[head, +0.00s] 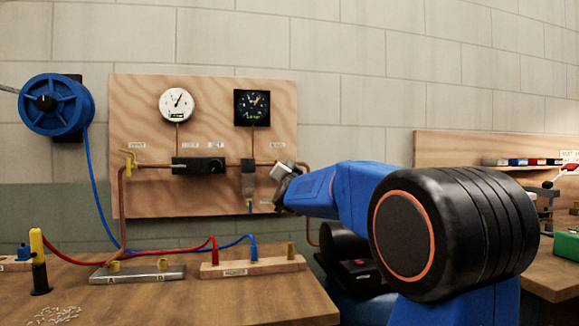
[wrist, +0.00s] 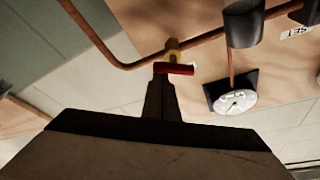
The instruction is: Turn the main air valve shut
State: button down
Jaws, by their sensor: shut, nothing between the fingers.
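A valve with a brass body (wrist: 172,47) and a red handle (wrist: 178,69) sits on a copper pipe in the wrist view. The handle lies roughly along the pipe there. My gripper (wrist: 160,84) is shut, and its tips appear right at the handle's left part; I cannot tell whether they touch. In the head view my gripper (head: 283,186) is at the right end of the wooden board (head: 215,110), and it hides this valve. A second valve with a yellow handle (head: 130,158) is at the pipe's left end.
A white gauge (head: 177,104) and a black gauge (head: 252,107) hang above the pipe. A black regulator block (head: 198,166) is on the pipe. The bench (head: 210,300) below carries a metal manifold (head: 138,273) and red and blue hoses. A blue reel (head: 57,104) hangs left.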

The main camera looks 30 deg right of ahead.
jog(key=m+g, duration=0.1)
jog(key=m, duration=0.2)
jog(key=f+m+g, duration=0.1)
jog(key=m, duration=0.2)
jog(key=m+g+h, duration=0.1)
jog(key=m, duration=0.3)
jog(key=shift+w+a+f, duration=0.1)
jog(key=shift+a+f, duration=0.2)
jog(key=shift+a, duration=0.1)
jog(key=shift+a+f, duration=0.1)
jog(key=shift+a, duration=0.05)
dwell(0.5)
jog(key=s+a, duration=0.1)
jog(key=s, duration=0.8)
jog(key=shift+s+a, duration=0.15)
jog(key=shift+a, duration=0.25)
